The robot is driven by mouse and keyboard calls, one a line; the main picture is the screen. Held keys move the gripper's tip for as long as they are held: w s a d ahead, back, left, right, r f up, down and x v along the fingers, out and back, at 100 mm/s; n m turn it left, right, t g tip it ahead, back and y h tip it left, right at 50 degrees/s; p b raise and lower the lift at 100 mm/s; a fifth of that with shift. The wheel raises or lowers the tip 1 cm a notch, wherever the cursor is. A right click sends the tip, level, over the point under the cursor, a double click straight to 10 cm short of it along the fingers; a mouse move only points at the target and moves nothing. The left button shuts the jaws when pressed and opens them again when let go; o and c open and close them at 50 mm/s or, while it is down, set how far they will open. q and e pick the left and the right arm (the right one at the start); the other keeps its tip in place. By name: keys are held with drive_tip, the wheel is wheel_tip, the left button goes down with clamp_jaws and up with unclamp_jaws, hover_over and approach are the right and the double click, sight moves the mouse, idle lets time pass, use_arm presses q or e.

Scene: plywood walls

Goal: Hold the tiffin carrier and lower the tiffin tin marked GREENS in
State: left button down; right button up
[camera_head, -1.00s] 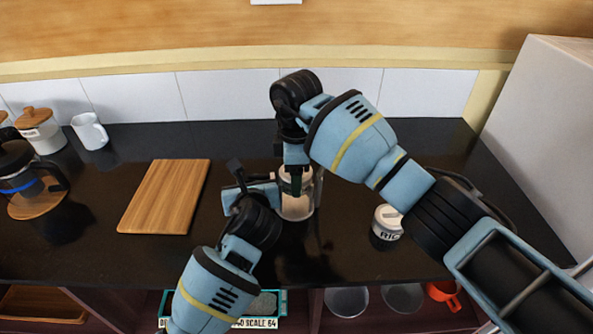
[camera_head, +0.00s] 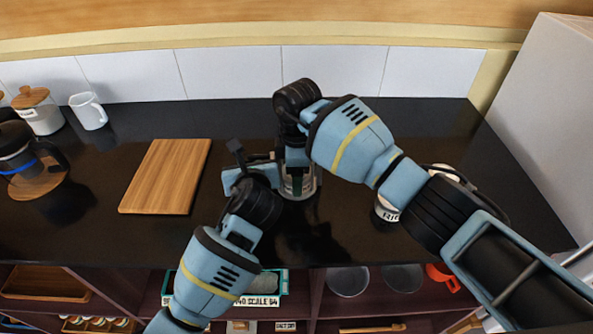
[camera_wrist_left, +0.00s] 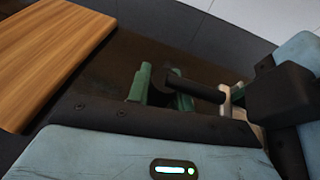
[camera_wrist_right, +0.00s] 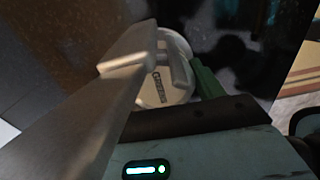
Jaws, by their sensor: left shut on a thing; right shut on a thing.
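The metal tiffin carrier (camera_head: 311,184) stands on the dark counter at the centre of the head view, mostly hidden by my grippers. My left gripper (camera_head: 274,170) is at its left side. In the left wrist view its green fingers are shut on the carrier's dark bar-like handle (camera_wrist_left: 205,91). My right gripper (camera_head: 297,172) points down over the carrier and is shut on the tin marked GREENS (camera_wrist_right: 158,90). The tin's pale lid and partly readable lettering show in the right wrist view, beside a metal upright of the carrier (camera_wrist_right: 100,95). I cannot tell how deep the tin sits.
A tin marked RICE (camera_head: 387,211) stands to the right, partly behind my right arm. A wooden board (camera_head: 166,177) lies to the left. A coffee press (camera_head: 22,160), a lidded canister (camera_head: 40,113) and a white jug (camera_head: 90,111) stand farther left. The shelves below hold bowls and an orange mug (camera_head: 443,277).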

use_arm(q)
drive_tip(key=shift+s+d+f, duration=0.1)
drive_tip(key=shift+f, duration=0.2)
use_arm(e)
drive_tip(key=shift+a+r, duration=0.1)
drive_tip(key=o, duration=1.3)
drive_tip(key=shift+r, duration=0.1)
use_arm(q)
drive_tip(key=shift+r, duration=0.15)
use_arm(e)
drive_tip(key=shift+r, duration=4.95)
use_arm(q)
drive_tip(key=c, duration=1.2)
unclamp_jaws()
drive_tip(key=shift+r, duration=0.1)
drive_tip(key=shift+o, duration=0.2)
